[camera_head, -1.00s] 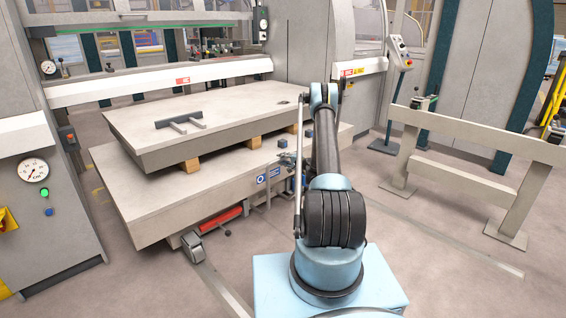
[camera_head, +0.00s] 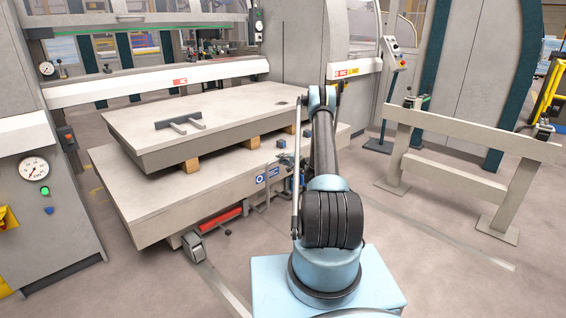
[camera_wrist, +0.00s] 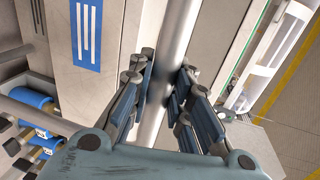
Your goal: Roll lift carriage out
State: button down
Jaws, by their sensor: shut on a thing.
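The lift carriage (camera_head: 125,190) is a low, broad grey platform on wheels, in the middle left of the head view. Its front wheel (camera_head: 193,246) rests on the floor beside a red cylinder (camera_head: 222,218). A grey slab (camera_head: 225,113) lies on wooden blocks on top of it. My arm reaches to the carriage's right side, and in the head view my gripper is hidden behind the arm. In the wrist view my gripper (camera_wrist: 162,98) is shut around a round metal bar (camera_wrist: 176,48), with pads on both sides. Where the bar joins the carriage cannot be told.
A beige guard rail (camera_head: 470,135) stands on the right. A control cabinet with a gauge (camera_head: 34,169) stands close on the left. The machine's white beam (camera_head: 150,85) crosses behind the slab. The floor between my base and the guard rail is open, with a metal floor strip (camera_head: 440,240).

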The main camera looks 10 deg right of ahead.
jog(key=c, duration=1.5)
grip_release()
jog(key=shift+s+a+f, duration=0.1)
jog(key=shift+s+f, duration=0.05)
jog(key=shift+s, duration=0.1)
jog(key=shift+c, duration=0.2)
jog(key=shift+o, duration=0.4)
jog(key=shift+d, duration=0.2)
jog(key=v, duration=1.1)
jog(key=shift+s+d, duration=0.25)
jog(key=shift+d, duration=0.05)
